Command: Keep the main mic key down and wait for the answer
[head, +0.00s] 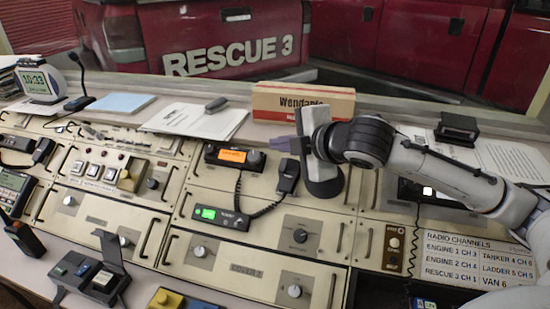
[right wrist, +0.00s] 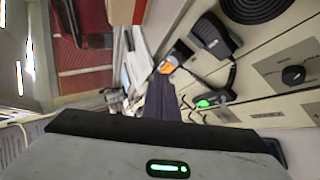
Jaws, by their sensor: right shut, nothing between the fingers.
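My right gripper (head: 281,144) is over the console, just above and left of a black hand mic (head: 288,178). Its purple fingers are shut with nothing between them and point left. They also show in the right wrist view (right wrist: 160,98), apart from the hand mic (right wrist: 215,36). The hand mic hangs on a coiled cord by a radio with an orange display (head: 233,156) and one with a green display (head: 206,213). A gooseneck desk mic (head: 78,92) stands at the far left. I cannot tell which key is the main mic key. My left gripper is out of view.
A Wendani-like labelled box (head: 303,102) and papers (head: 193,121) lie along the back ledge. A clock (head: 38,84) stands at the far left. A black device with a raised lid (head: 103,277) is at the lower left. Knobs and handles cover the console.

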